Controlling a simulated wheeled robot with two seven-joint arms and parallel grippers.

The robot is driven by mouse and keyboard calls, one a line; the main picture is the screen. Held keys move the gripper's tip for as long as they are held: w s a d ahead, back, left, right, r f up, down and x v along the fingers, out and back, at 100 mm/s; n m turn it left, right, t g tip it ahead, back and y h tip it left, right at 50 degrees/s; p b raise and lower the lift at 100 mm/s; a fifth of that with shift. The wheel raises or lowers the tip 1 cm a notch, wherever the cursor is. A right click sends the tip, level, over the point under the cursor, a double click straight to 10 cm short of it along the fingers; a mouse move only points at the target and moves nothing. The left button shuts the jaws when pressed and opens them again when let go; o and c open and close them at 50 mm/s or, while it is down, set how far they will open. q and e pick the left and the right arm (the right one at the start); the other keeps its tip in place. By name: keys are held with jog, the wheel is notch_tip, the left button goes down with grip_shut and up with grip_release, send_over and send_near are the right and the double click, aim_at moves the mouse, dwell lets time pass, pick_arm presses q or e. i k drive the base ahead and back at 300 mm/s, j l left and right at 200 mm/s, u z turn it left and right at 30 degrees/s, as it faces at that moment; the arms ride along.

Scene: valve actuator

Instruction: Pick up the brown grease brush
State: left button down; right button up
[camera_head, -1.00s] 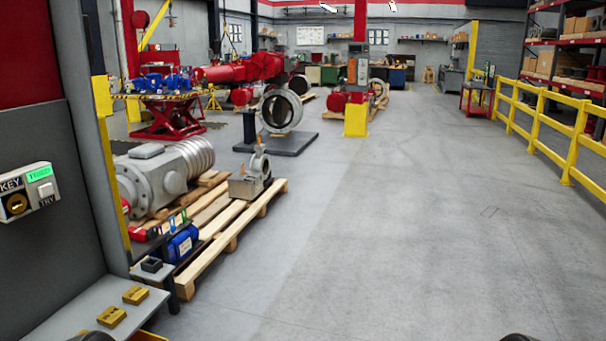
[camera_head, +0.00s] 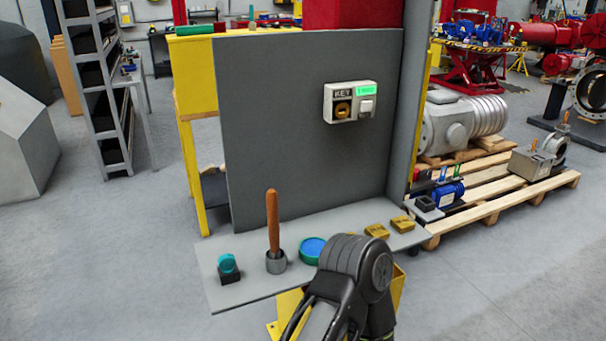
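The brown grease brush (camera_head: 272,222) stands upright with its brown handle up and its lower end hidden in a small grey cup (camera_head: 276,263). The cup is on the light grey shelf (camera_head: 245,292) in front of a dark grey panel. One of my dark arm links rises from the bottom middle, to the right of the brush and apart from it in the picture. It covers part of the shelf's front edge. Neither gripper's fingers can be made out.
On the shelf are a teal-topped black block (camera_head: 229,269), a round blue tin (camera_head: 312,249) and brass blocks (camera_head: 402,223). A key box (camera_head: 350,102) is on the panel. A yellow structure (camera_head: 398,288) is under the shelf. Floor at left is open.

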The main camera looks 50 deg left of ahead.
aim_at(271, 196)
jog(key=u, duration=1.9)
